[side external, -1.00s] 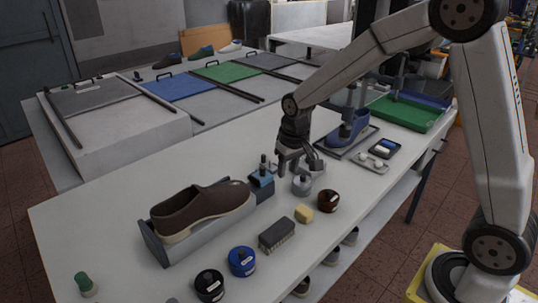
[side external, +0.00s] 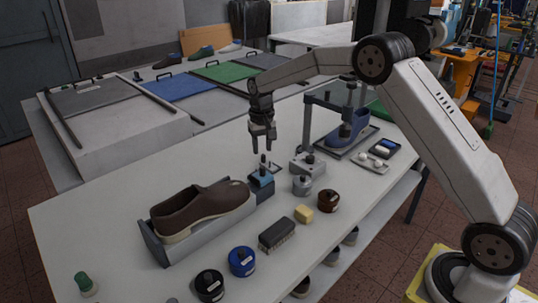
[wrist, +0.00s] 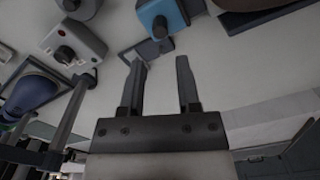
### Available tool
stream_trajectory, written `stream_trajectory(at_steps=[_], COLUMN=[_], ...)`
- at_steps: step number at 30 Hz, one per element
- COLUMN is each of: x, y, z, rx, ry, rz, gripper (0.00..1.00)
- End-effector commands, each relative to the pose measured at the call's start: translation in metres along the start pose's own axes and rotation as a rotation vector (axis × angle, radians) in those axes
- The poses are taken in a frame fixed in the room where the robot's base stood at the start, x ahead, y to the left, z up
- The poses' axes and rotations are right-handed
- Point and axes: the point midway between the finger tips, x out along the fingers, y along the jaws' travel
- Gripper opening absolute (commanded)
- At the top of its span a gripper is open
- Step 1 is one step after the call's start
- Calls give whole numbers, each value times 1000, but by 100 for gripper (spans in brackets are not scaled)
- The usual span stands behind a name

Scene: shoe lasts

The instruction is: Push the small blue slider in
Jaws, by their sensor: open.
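The small blue slider (side external: 261,179) is a blue block with a black knob, at the right end of the grey shoe holder (side external: 160,243) under the brown shoe. In the wrist view the blue slider (wrist: 172,12) shows at the top, cut off by the frame edge, with its knob toward my fingers. My gripper (side external: 263,149) is open and empty, pointing down, above and behind the slider in the side view. It appears apart from the slider. In the wrist view my two fingers (wrist: 161,62) are spread, with nothing between them.
A grey box with a black knob (side external: 307,164) stands to the right of the slider, near the press frame (side external: 333,103) over a blue shoe. A grey round weight (side external: 302,185), yellow block (side external: 303,214), brush (side external: 277,235) and several jars stand in front.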

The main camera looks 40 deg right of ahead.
Motion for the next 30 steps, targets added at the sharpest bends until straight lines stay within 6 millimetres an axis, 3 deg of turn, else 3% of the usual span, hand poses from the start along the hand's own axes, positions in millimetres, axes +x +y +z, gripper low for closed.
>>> stream_trajectory(at_steps=[10, 24, 30], x=[10, 63, 76], y=[0, 0, 0], z=[0, 0, 0], rx=[-1, -2, -2], ry=[0, 1, 2], rz=[0, -2, -3], gripper=[42, 42, 42])
